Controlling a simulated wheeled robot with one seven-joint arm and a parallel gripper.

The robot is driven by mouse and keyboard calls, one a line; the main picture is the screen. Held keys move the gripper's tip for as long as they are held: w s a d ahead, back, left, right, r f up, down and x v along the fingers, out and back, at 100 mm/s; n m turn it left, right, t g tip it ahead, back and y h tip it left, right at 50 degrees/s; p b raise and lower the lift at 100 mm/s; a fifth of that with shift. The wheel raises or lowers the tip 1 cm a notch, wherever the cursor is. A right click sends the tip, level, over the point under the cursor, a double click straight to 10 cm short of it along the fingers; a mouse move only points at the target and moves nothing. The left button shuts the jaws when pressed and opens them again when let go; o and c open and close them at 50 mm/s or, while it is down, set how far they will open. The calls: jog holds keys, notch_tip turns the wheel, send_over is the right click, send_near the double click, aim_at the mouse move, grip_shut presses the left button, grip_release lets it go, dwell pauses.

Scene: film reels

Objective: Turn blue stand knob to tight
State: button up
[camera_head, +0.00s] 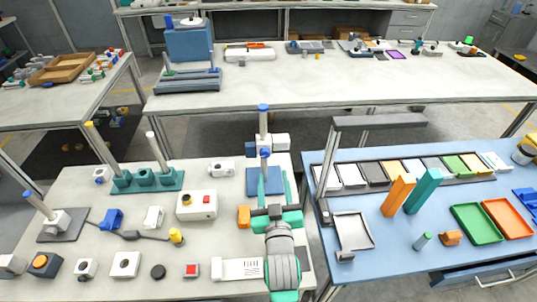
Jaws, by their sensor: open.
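The blue stand has a flat blue base plate (263,184) and an upright grey rod (263,130) with a blue cap, near the far right of the left worktable. A small blue knob (265,153) shows low on the rod, beside a pale clamp block (281,141). Its turn position is too small to read. My gripper (268,194) is open and comes in from the near side, over the front of the base plate. A teal finger shows right of the plate; the other finger is hard to make out. It seems to hold nothing.
An orange block (243,217) shows just left of my gripper. A white box with a red button (197,204) and a teal rack (147,180) stand further left. A blue table (380,262) with trays and a grey overhead bar (380,122) lies right, across a gap.

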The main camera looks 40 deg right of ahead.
aim_at(266, 155)
jog(key=shift+y, duration=0.3)
jog(key=x, duration=0.2)
jog(key=a+x, duration=0.1)
jog(key=x, duration=0.2)
jog(key=w+x, duration=0.1)
jog(key=x, duration=0.2)
jog(key=shift+a+r, duration=0.2)
jog(key=shift+a, duration=0.1)
jog(key=shift+w+d, duration=0.4)
jog(key=shift+d, duration=0.1)
